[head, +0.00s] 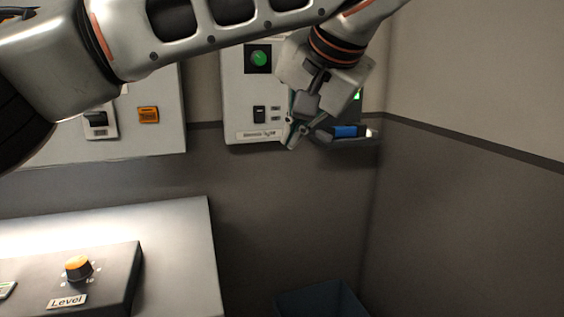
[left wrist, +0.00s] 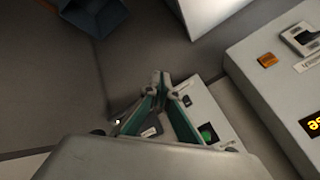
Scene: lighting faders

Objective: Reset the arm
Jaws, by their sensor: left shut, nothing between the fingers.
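My left arm crosses the top of the head view from the left. My left gripper (head: 292,138) is shut and empty, in front of the right part of a wall panel with a green round button (head: 260,58). In the left wrist view the gripper's fingertips (left wrist: 160,78) meet, with the panel behind them and the green button (left wrist: 207,132) to their right. I cannot tell whether the fingers touch the panel. My right gripper is not in either view.
A small wall shelf with a blue item (head: 345,131) is just right of my gripper. A larger panel with an orange button (head: 148,114) hangs to the left. A console with an orange knob (head: 78,267) stands lower left, and a dark blue bin (head: 322,300) stands below.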

